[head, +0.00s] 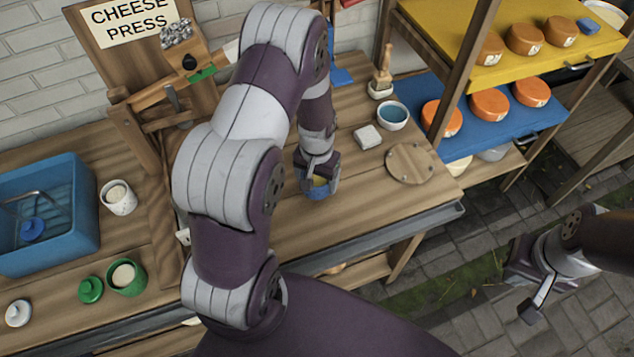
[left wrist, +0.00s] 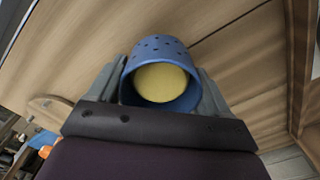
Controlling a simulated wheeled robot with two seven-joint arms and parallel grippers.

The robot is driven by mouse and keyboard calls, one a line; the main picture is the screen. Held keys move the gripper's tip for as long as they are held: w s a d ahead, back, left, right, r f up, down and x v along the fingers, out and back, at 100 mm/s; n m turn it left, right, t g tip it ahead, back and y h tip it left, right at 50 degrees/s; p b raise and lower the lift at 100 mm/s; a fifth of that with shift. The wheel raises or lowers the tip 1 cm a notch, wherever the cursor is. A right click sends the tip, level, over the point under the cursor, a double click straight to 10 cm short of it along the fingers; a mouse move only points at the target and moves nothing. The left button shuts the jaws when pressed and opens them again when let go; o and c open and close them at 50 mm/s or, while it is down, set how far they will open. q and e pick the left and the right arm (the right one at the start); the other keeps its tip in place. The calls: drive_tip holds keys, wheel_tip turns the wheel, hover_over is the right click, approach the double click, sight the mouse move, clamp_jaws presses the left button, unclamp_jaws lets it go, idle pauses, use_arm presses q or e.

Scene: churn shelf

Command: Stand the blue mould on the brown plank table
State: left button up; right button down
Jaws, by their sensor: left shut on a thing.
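The blue mould (left wrist: 158,53) is a cup with small holes in its wall and a yellow filling (left wrist: 162,82). Its open end faces the left wrist camera. My left gripper (left wrist: 160,88) is shut on it, one finger at each side. In the head view the left gripper (head: 319,178) points down over the brown plank table (head: 300,235), with a bit of the blue mould (head: 320,191) showing below. I cannot tell whether its base touches the planks. My right gripper (head: 533,300) hangs over the paving at the right; its jaws are unclear.
A round wooden board (head: 411,163), a white block (head: 367,137), a blue bowl (head: 392,116) and a brush (head: 382,78) are to the right. The cheese press (head: 160,100) and blue basin (head: 45,215) are at left. A cheese shelf (head: 490,75) stands right. Planks in front of the gripper are clear.

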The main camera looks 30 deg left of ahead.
use_arm(q)
wheel_tip(320, 180, down, 3)
drive_tip(key=shift+s+d+r, duration=0.1)
drive_tip(key=shift+f, duration=0.3)
drive_tip(key=o, duration=1)
drive_tip(key=shift+c, duration=0.2)
drive_tip(key=shift+r, duration=0.3)
wheel_tip(320, 180, up, 12)
drive_tip(key=shift+f+b, duration=0.15)
drive_tip(key=shift+b, duration=0.4)
drive_tip(key=s+d+r+m+t, duration=0.1)
drive_tip(key=s+d+r, duration=0.5)
drive_tip(key=s, duration=0.3)
drive_tip(key=shift+s+r, duration=0.2)
drive_tip(key=shift+r, duration=0.15)
